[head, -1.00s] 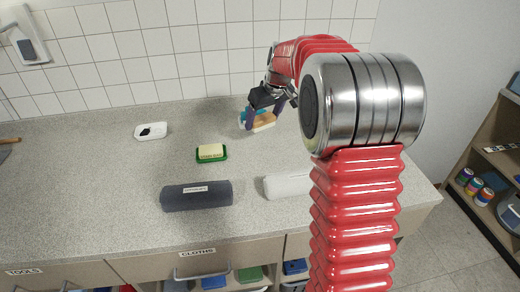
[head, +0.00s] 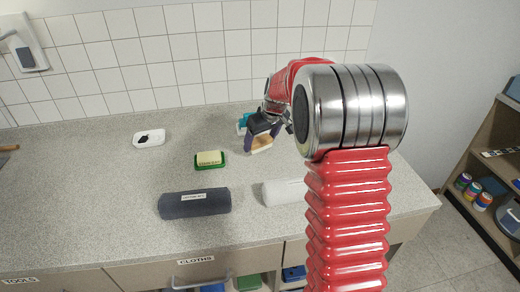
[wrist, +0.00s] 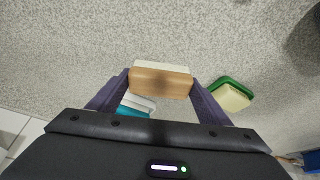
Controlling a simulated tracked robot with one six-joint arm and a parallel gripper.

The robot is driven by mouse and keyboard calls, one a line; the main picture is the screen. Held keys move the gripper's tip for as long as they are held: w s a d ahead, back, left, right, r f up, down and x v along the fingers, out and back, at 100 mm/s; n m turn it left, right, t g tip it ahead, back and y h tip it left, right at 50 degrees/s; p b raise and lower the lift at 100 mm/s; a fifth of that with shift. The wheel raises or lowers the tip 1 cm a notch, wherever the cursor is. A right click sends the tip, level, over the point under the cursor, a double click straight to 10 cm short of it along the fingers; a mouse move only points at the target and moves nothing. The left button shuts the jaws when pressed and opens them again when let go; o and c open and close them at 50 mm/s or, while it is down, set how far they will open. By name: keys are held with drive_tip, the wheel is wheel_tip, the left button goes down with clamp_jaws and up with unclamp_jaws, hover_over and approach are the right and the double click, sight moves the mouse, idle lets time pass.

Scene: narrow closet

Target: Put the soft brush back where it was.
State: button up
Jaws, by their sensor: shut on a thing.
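The soft brush, with a tan wooden body (wrist: 160,84) and a pale bristle side, is between the fingers of my gripper (wrist: 160,77), shut on it. In the head view the brush (head: 261,145) shows below my gripper (head: 262,133), over the right half of the counter. I cannot tell whether it touches the counter. A teal and white object (head: 242,121) lies close behind and left of it, partly hidden by my gripper. It also shows beside the left finger in the wrist view (wrist: 136,105).
A green dish with a yellow block (head: 209,160) is left of the brush. A dark roll (head: 195,204) and a white roll (head: 283,191) lie nearer the front edge. A white dish with a black item (head: 149,138) is far left. The tiled wall (head: 170,70) bounds the back.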

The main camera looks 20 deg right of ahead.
sight(260, 149)
wheel_tip(260, 149, down, 4)
drive_tip(key=shift+r, duration=0.15)
drive_tip(key=o, duration=1)
drive_tip(key=v, duration=1.2)
